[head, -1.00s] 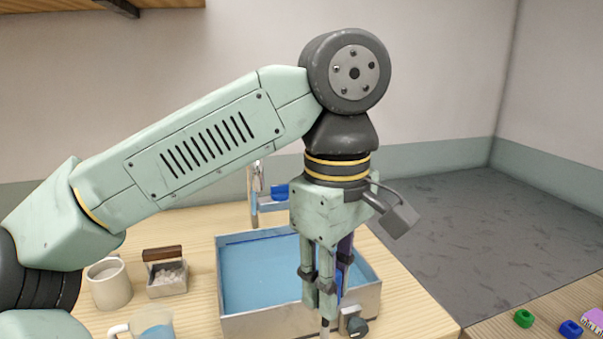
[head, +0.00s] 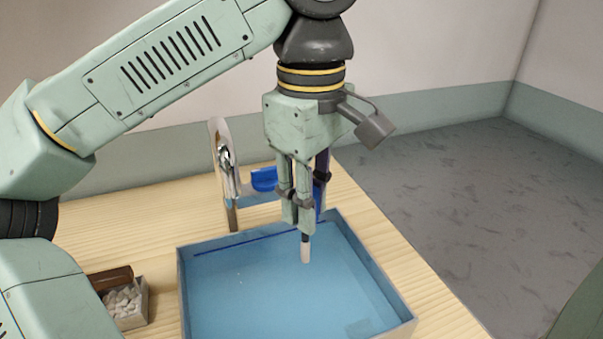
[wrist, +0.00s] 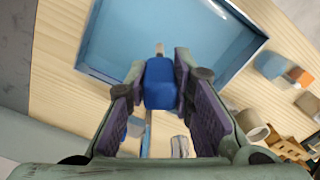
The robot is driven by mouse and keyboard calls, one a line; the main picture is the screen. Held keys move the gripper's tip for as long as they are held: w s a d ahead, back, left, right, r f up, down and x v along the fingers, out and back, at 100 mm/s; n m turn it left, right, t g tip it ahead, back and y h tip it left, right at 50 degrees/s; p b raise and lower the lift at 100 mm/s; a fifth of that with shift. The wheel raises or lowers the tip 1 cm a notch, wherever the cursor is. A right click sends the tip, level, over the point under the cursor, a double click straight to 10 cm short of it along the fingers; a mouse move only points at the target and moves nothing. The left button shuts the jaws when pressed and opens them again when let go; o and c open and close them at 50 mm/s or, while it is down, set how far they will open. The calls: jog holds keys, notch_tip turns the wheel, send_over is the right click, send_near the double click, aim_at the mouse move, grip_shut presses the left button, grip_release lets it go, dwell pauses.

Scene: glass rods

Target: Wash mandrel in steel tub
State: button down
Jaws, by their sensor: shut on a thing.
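The steel tub (head: 397,327) stands on the wooden table and holds blue water; part of it also shows at the top of the wrist view (wrist: 100,72). My gripper (head: 303,226) points down over the tub's far side. It is shut on the mandrel, whose blue grip (wrist: 160,84) sits between the finger pads in the wrist view. The mandrel's dark shaft and pale tip (head: 305,251) stick out below the fingers in the head view. The tip shows in full against the water; I cannot tell whether it touches the surface.
A stand with a blue holder (head: 265,180) rises just behind the tub, close to my fingers. A box of pale stones (head: 125,305) with a brown block (head: 110,278) is left of the tub. A mug (wrist: 251,125) shows in the wrist view. The table's right strip is clear.

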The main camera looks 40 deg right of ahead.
jog(key=shift+w+f, duration=0.1)
jog(key=shift+w, duration=0.05)
notch_tip(320, 180, down, 5)
jog(key=b, duration=0.4)
jog(key=shift+f, duration=0.2)
notch_tip(320, 180, down, 9)
jog(key=b, duration=0.6)
jog(key=shift+f, duration=0.15)
jog(key=shift+w+a, duration=0.55)
jog(key=shift+a, duration=1.85)
jog(key=shift+s+d, duration=0.65)
jog(key=shift+d, duration=1.75)
notch_tip(320, 180, up, 11)
jog(key=p, duration=0.9)
jog(key=shift+p, duration=0.35)
